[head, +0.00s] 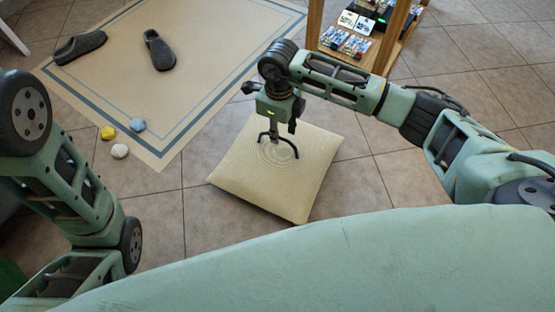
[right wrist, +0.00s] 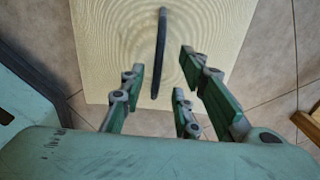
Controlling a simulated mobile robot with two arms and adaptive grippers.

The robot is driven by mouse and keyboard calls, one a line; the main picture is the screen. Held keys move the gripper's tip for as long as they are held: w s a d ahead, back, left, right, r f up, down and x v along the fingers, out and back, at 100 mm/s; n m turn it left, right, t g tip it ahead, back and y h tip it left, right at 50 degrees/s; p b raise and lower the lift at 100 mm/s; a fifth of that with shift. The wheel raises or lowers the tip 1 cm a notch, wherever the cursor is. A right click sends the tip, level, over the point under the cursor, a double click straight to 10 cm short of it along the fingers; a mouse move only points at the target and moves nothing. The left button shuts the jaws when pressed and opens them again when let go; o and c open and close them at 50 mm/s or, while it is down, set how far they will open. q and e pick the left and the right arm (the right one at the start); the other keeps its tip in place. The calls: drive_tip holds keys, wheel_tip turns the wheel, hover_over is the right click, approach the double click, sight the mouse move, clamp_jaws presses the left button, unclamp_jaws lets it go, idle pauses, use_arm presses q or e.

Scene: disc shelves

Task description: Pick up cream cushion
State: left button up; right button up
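The cream cushion (head: 315,175) lies flat on the tiled floor in the middle of the head view. It has a ring pattern and a dark arched handle (head: 290,146) standing up at its centre. In the right wrist view the cushion (right wrist: 215,30) fills the top, and the handle (right wrist: 160,45) shows as a thin dark bar. My right gripper (head: 274,127) is above the cushion at the handle. Its green fingers (right wrist: 160,75) are spread apart with nothing visibly held; contact with the handle cannot be told. My left arm shows at the left, but its gripper does not.
A beige rug (head: 200,70) with a blue border lies behind. Dark slippers (head: 80,47) are on it. Yellow (head: 108,133), blue (head: 138,125) and white (head: 120,151) small objects lie near its corner. A wooden shelf (head: 394,40) with goods stands at the back right.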

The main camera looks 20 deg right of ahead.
sight(278, 153)
drive_tip(key=f+b, duration=0.2)
drive_tip(key=f, duration=0.1)
drive_tip(key=shift+a+f, duration=0.2)
drive_tip(key=shift+c, duration=0.3)
clamp_jaws()
drive_tip(key=shift+r, duration=0.1)
